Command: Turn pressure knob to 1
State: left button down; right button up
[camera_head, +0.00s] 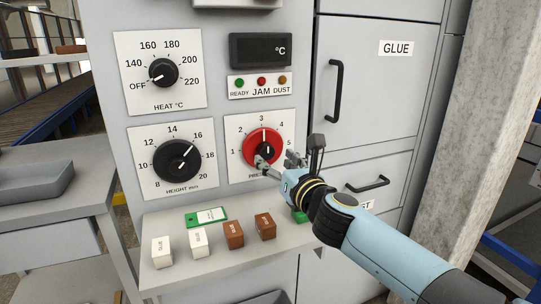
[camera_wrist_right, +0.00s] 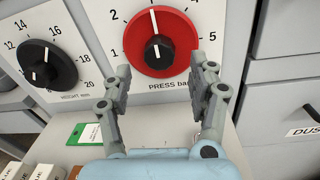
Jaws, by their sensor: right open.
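The pressure knob (camera_head: 262,139) is a red disc with a black centre on a white plate, and it also shows in the wrist view (camera_wrist_right: 135,48). Its white pointer line points straight up, at the 3 mark. My right gripper (camera_head: 276,162) is open and empty, in front of the dial's lower part. In the wrist view its two fingers (camera_wrist_right: 160,80) stand apart just below the knob; contact cannot be told. My left gripper is not in view.
The height knob (camera_head: 177,161) is left of the pressure plate, with the heat knob (camera_head: 163,73) above it. A shelf (camera_head: 190,270) below holds white and brown blocks and a green tag (camera_head: 206,217). Grey drawers (camera_head: 380,90) are to the right.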

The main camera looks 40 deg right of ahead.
aim_at(268, 155)
jog(key=shift+w+d, duration=0.15)
jog(key=shift+w, duration=0.65)
jog(key=shift+w+d, duration=0.15)
jog(key=shift+w, duration=0.65)
jog(key=shift+c, duration=0.4)
jog(key=c, duration=1.1)
jog(key=shift+o, duration=0.2)
